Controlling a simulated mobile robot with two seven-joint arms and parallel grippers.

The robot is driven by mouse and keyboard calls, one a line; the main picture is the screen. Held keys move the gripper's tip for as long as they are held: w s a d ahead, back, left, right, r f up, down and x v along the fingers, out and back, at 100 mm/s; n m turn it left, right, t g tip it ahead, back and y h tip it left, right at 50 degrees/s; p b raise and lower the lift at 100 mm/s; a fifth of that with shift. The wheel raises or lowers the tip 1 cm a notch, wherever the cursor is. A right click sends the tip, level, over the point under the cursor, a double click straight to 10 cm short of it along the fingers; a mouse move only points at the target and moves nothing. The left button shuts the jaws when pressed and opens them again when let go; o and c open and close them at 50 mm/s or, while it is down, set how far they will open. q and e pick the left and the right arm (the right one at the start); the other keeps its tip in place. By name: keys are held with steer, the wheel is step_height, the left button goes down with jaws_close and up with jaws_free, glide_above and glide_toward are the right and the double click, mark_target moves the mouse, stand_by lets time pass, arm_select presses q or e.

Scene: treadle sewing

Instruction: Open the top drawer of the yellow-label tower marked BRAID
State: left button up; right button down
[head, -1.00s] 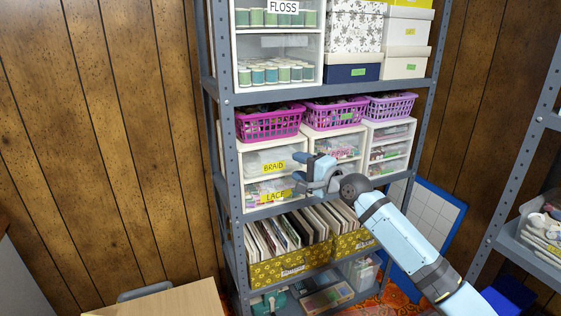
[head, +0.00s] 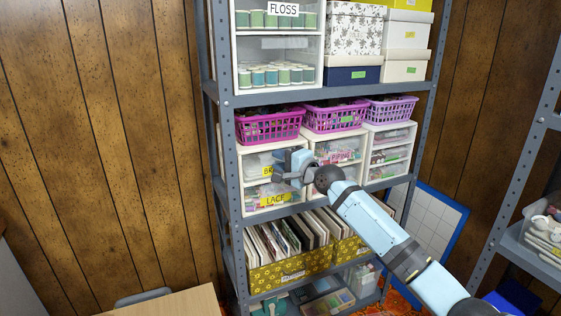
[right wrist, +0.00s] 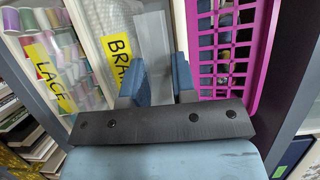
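The white yellow-label tower (head: 241,183) stands at the left of the middle shelf. Its top drawer (head: 255,161) carries the yellow BRAID label (right wrist: 118,53), partly hidden in the head view by my right gripper. The drawer looks shut. The lower drawer has a yellow LACE label (head: 275,199). My right gripper (head: 281,168) is in front of the top drawer's right part. In the right wrist view, its two blue fingers (right wrist: 158,78) are apart, right of the BRAID label. A pale upright strip shows between them; I cannot tell whether they touch it. My left gripper is out of view.
A magenta basket (head: 268,126) sits on the tower, close to my right gripper in the wrist view. A neighbouring tower (head: 342,151) stands to the right. The grey shelf post (head: 230,165) is at the left. Yellow flowered boxes (head: 290,271) stand on the shelf below.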

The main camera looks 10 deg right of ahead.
steer(key=shift+s+f, duration=0.1)
steer(key=shift+s, duration=0.05)
steer(key=shift+s+p, duration=0.25)
steer(key=shift+p, duration=0.3)
arm_select(q)
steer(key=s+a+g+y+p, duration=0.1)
steer(key=p, duration=0.5)
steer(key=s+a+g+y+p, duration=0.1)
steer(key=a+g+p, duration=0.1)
steer(key=p, duration=0.4)
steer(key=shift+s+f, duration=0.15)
arm_select(e)
steer(key=s+d, duration=0.3)
steer(key=s, duration=1.3)
steer(key=shift+f, duration=0.15)
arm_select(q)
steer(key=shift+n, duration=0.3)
arm_select(e)
steer(key=shift+d, duration=0.1)
steer(key=c, duration=1)
jaws_free()
steer(key=shift+w, duration=0.15)
